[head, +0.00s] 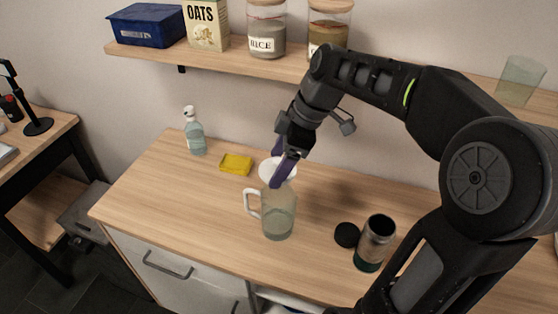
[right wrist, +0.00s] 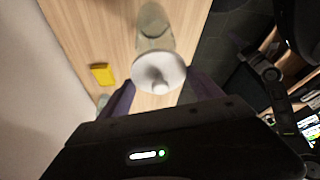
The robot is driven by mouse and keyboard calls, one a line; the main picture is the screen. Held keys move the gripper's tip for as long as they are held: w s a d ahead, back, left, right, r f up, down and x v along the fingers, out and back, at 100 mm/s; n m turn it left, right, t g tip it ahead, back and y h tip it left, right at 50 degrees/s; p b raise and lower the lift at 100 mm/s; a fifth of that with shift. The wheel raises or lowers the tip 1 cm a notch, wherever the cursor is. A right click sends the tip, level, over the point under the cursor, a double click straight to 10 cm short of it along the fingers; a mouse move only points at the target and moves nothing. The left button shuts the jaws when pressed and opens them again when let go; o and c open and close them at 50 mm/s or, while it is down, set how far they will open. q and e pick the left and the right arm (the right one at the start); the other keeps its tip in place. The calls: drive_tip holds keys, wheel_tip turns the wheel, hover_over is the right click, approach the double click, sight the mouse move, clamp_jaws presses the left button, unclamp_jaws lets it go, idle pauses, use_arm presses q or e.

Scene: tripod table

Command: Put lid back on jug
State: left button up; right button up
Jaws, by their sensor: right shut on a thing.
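The jug (head: 279,215) is clear with a pale handle on its left and stands upright on the wooden counter. It also shows beyond the lid in the right wrist view (right wrist: 153,22). The white round lid (right wrist: 158,66) has a knob in its middle and sits between the purple fingers of my right gripper (right wrist: 162,92). In the head view the lid (head: 266,170) is behind and above the jug's rim, partly hidden by a finger of the right gripper (head: 276,172). It looks apart from the jug. My left gripper is not in view.
A yellow sponge (head: 236,164) and a spray bottle (head: 194,132) are at the back left. A shelf (head: 220,57) with jars runs above. The counter's left front is clear.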

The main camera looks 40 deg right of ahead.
wheel_tip(320, 180, down, 6)
drive_tip(key=b, duration=0.4)
drive_tip(key=shift+f, duration=0.1)
idle(0.4)
drive_tip(key=shift+a+f+b, duration=0.1)
drive_tip(key=shift+f+b, duration=0.05)
drive_tip(key=shift+b, duration=0.7)
idle(1.9)
idle(0.3)
drive_tip(key=o, duration=1.5)
drive_tip(key=shift+o, duration=0.2)
drive_tip(key=shift+r+p, duration=2.4)
drive_tip(key=shift+r, duration=1.15)
